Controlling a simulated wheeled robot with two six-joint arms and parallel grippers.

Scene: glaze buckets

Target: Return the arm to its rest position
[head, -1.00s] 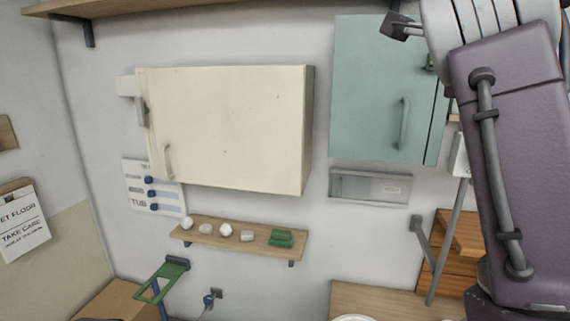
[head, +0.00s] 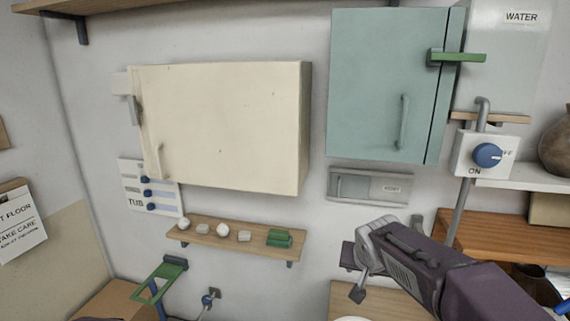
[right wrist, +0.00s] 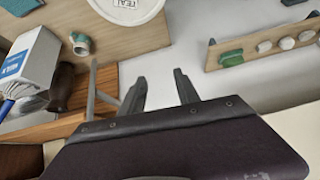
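My right arm comes in from the lower right in the head view, with its gripper (head: 359,282) low, left of the forearm, in front of the wall and wooden surface. In the right wrist view the two fingers of that right gripper (right wrist: 158,77) stand apart with nothing between them. My left gripper is not in view.
A cream cabinet (head: 225,130) and a teal cabinet (head: 367,80) hang shut on the wall. A small shelf (head: 215,240) with pale lumps and a green block (head: 280,238) is below. A switch box (head: 486,154) with a blue knob is at right. A white-lidded bucket (right wrist: 127,8) stands below.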

